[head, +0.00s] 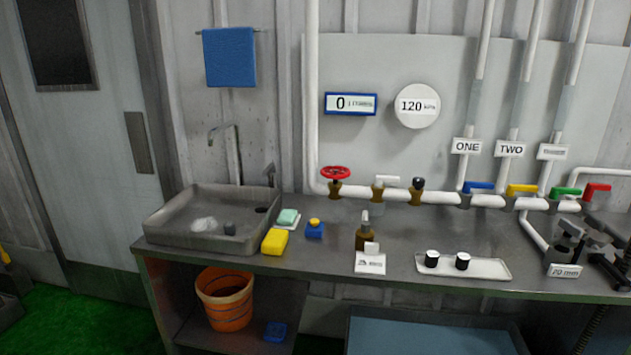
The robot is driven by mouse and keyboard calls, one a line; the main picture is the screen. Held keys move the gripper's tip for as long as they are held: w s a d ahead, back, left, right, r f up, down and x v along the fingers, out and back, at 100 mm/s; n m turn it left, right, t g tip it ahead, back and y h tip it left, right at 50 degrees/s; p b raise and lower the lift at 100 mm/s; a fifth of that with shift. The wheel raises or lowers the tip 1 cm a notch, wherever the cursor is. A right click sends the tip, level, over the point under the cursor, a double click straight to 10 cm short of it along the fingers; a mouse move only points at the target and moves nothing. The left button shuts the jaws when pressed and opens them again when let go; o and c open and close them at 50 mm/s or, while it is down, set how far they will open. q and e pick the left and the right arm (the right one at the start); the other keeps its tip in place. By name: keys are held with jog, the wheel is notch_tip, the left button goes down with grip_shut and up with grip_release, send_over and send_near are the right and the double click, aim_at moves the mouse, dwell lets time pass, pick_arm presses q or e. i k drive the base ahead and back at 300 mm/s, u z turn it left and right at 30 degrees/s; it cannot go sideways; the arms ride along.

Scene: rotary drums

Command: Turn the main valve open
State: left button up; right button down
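A red round handwheel (335,172) sits on a brass valve body at the left end of the white horizontal pipe, in the head view. It looks like the main valve, though I see no label on it. A dark jointed shape that looks like my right gripper (572,240) is at the right edge, over the counter and far to the right of the handwheel. Whether its fingers are open or shut is unclear. My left gripper is not in view. Nothing touches the handwheel.
A brown bottle (366,235), tray (490,268) and sink (165,221) occupy the counter (400,222). A gauge (417,106) reads 120.

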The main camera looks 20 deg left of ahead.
aim_at(337, 175)
jog(key=u, duration=0.05)
jog(key=i, duration=1.05)
jog(key=z, duration=0.25)
